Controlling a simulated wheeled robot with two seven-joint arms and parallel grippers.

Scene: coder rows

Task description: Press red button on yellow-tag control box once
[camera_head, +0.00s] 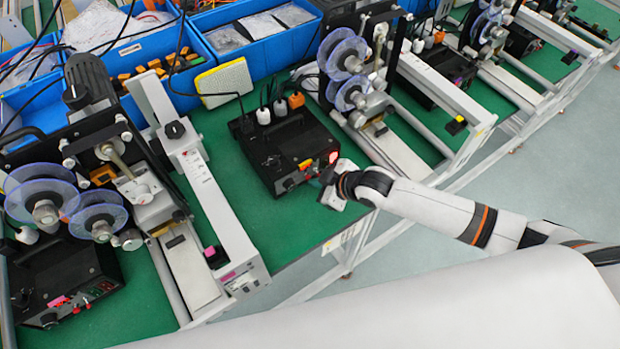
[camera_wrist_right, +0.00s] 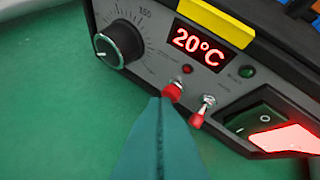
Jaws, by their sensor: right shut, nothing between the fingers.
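The black control box (camera_head: 285,143) with a yellow tag (camera_head: 305,164) stands on the green bench top in the middle of the head view. In the right wrist view its yellow tag (camera_wrist_right: 216,20) sits above a lit 20°C display (camera_wrist_right: 200,46). Below the display are a small round red button or lamp (camera_wrist_right: 187,69), a round green one (camera_wrist_right: 246,72) and two red-tipped toggles (camera_wrist_right: 172,91) (camera_wrist_right: 198,118). My right gripper (camera_wrist_right: 160,102) is shut and empty. Its tips overlap the left toggle's red tip in the picture; contact is unclear. The left gripper is out of view.
A dark knob (camera_wrist_right: 119,43) and a black rocker switch (camera_wrist_right: 256,117) flank the controls. A pink-tagged box (camera_head: 65,277) stands at lower left. Reel machines (camera_head: 350,65) stand beside the yellow-tag box. Blue bins (camera_head: 255,45) line the back. Green bench is bare before the box.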

